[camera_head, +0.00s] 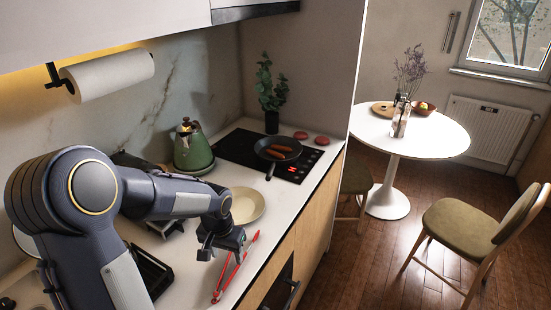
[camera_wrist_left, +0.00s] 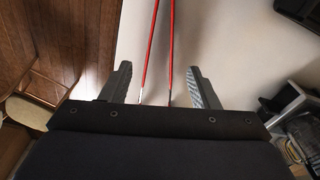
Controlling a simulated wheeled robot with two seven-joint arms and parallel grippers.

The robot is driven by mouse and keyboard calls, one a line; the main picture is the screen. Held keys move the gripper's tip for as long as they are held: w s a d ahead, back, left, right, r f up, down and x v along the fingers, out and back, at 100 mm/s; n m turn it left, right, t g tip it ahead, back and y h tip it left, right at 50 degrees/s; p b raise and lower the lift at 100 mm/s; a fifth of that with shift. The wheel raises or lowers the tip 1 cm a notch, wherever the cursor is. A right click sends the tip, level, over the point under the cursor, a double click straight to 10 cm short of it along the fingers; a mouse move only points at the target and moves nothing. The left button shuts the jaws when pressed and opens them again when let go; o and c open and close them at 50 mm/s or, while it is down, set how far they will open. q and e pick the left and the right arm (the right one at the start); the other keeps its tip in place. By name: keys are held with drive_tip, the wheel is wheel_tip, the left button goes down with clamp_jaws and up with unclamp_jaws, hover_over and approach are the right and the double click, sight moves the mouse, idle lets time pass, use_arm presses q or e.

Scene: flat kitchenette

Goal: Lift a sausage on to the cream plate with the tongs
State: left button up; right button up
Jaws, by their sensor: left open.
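The red tongs (camera_head: 236,266) lie on the white counter near its front edge. My left gripper (camera_head: 222,250) is open just above and beside them. In the left wrist view, the tongs' two red arms (camera_wrist_left: 168,45) run between the spread fingers of my left gripper (camera_wrist_left: 158,70); the fingers look apart from them. The cream plate (camera_head: 247,205) is on the counter behind the gripper, partly hidden by my left arm. Sausages (camera_head: 283,151) lie in a dark frying pan (camera_head: 277,145) on the hob. My right gripper is not in view.
A green kettle (camera_head: 193,150) stands left of the black hob (camera_head: 235,148). A dark tray (camera_head: 152,271) lies on the counter left of my gripper. A vase with leaves (camera_head: 271,100) stands behind the pan. The wooden cabinet front drops off to the right.

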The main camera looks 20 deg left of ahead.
sight(231, 271)
use_arm(q)
drive_tip(key=f+b, duration=0.1)
drive_tip(key=f, duration=0.1)
drive_tip(key=f+b, duration=0.3)
drive_tip(key=f, duration=0.1)
drive_tip(key=shift+w+f+b, duration=0.25)
drive_tip(key=shift+w+b, duration=0.05)
drive_tip(key=shift+w, duration=0.05)
drive_tip(key=shift+c, duration=0.4)
drive_tip(key=c, duration=0.6)
wheel_tip(231, 271, up, 12)
drive_tip(key=p, duration=0.7)
